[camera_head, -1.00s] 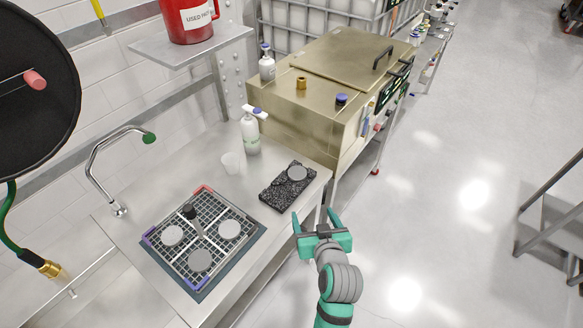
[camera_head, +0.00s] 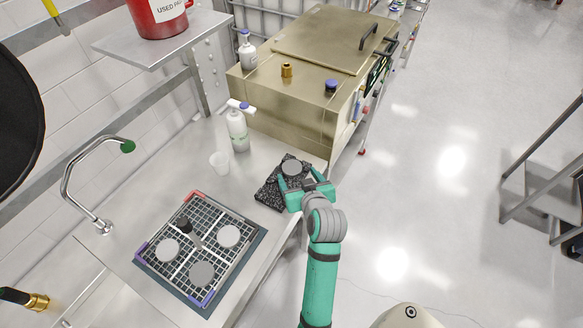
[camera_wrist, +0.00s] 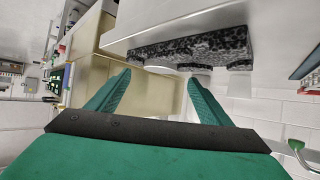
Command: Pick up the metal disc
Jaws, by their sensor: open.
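A round grey metal disc (camera_head: 292,167) lies on a dark speckled block (camera_head: 268,194) on the steel bench. My gripper (camera_head: 301,178) is open at the block's right side, its fingers pointing toward the disc. In the wrist view, the speckled block (camera_wrist: 205,46) hangs at the top because the picture is inverted. The open fingers (camera_wrist: 161,80) are wide apart with nothing held, and the block lies beyond their tips.
A black-topped handle (camera_head: 183,225) stands in the rack. A large brass-coloured machine (camera_head: 290,100) borders the bench at the back. A tap (camera_head: 70,190) is at the left.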

